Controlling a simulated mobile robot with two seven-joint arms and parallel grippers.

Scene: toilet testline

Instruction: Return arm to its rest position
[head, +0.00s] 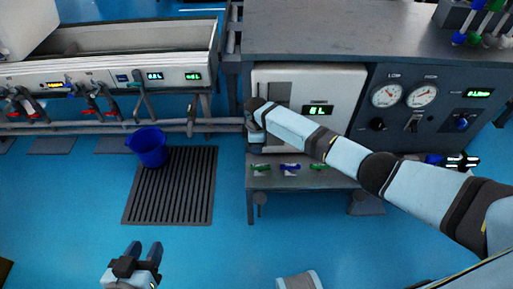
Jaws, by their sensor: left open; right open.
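My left gripper (144,248) is at the bottom left of the head view, above the blue floor. Its two dark fingers are apart with nothing between them. My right arm (345,158) reaches in from the right across the front of the grey test bench. Its end, with my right gripper (254,128), is by the left edge of the bench's white door panel (345,88). The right fingers are small and hard to make out, and no held object shows there.
A low shelf (315,178) with green and blue handled parts is under my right arm. A gauge panel (405,100) is on the right. A trough (130,38) with taps is behind. The front floor is mostly clear.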

